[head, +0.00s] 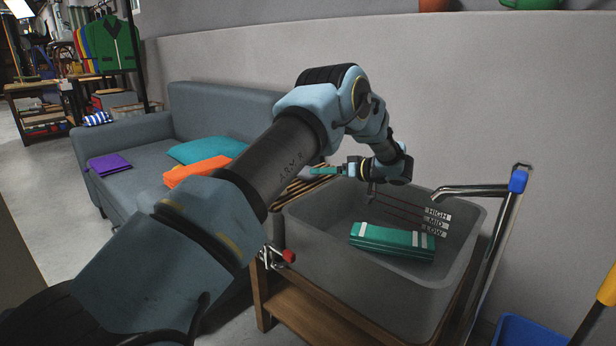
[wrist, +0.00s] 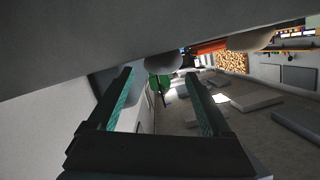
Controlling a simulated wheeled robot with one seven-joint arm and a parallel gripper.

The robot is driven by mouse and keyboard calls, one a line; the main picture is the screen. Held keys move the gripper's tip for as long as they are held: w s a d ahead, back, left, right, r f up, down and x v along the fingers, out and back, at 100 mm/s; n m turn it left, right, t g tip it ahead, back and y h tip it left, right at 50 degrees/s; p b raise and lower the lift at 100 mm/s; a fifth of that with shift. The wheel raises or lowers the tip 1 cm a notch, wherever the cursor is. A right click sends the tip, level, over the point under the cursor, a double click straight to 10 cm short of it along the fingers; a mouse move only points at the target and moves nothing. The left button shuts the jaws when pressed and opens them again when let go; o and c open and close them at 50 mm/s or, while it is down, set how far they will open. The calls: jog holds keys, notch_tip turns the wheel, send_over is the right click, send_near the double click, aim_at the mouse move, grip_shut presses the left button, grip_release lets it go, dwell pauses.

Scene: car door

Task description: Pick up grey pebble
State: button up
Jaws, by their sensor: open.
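My gripper (head: 322,171) is open, with its teal-padded fingers pointing left above the slatted surface beside the grey basin. In the wrist view its two fingers (wrist: 160,76) stand apart with nothing held between them. A rounded grey shape, likely the grey pebble (wrist: 163,62), shows just beyond and between the fingertips. A second pale rounded shape (wrist: 250,40) lies further right in that view. In the head view a pale grey-blue shape (head: 306,173) shows at the fingertips, partly hidden by my arm; I cannot tell whether they touch it.
The grey basin (head: 465,240) holds a green box (head: 390,241) and stands on a wooden frame. A curved metal tap or handle (head: 470,190) rises at its right. The sofa (head: 215,110) carries a teal cushion (head: 207,150), an orange item (head: 195,170) and a purple item (head: 110,164).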

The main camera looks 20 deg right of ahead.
aim_at(314, 182)
jog(key=x, duration=0.4)
jog(key=shift+a+f+b, duration=0.1)
jog(key=shift+a+b, duration=0.15)
jog(key=shift+b, duration=0.15)
grip_shut()
